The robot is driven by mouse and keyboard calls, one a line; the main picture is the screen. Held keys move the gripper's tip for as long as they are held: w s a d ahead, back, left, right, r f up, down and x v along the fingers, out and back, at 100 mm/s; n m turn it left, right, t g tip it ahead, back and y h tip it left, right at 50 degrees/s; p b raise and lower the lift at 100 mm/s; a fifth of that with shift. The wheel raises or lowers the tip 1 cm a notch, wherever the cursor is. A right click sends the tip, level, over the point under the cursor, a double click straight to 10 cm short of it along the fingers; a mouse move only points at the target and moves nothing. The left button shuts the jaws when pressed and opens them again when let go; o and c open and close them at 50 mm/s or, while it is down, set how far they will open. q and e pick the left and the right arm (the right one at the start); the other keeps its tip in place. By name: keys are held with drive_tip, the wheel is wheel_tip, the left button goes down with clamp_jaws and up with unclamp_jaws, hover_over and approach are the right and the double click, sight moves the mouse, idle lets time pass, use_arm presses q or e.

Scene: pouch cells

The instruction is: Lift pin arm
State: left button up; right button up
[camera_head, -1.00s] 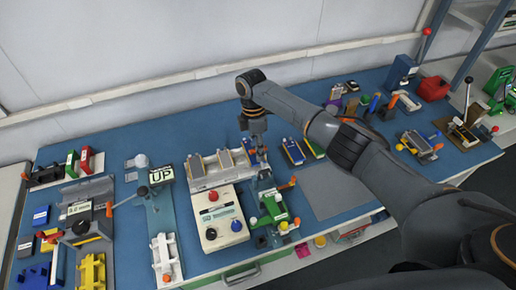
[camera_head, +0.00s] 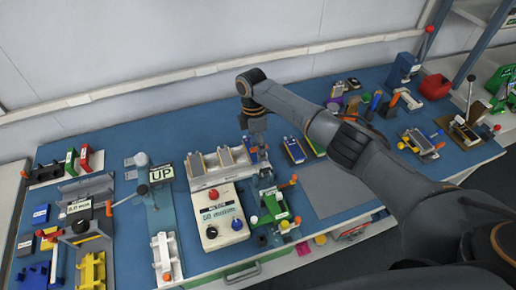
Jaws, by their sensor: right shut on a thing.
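My right gripper (camera_head: 260,154) points down at the middle of the bench, beside the right end of the pale slotted rack (camera_head: 222,176). It is shut on a small part there, seemingly the pin arm. The part is mostly hidden by the fingers, and its shape is unclear. Just below the gripper stands a small fixture with a green block (camera_head: 272,206) and an orange-tipped lever (camera_head: 288,183). My left gripper is not in view.
A white control box (camera_head: 222,222) with red and blue knobs stands in front of the rack. An "UP" sign (camera_head: 161,173) stands left of it. Blue and yellow pouch trays (camera_head: 294,150) lie close to the gripper's right. A grey mat (camera_head: 333,190) is bare.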

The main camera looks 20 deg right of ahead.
drive_tip(key=v, duration=1.2)
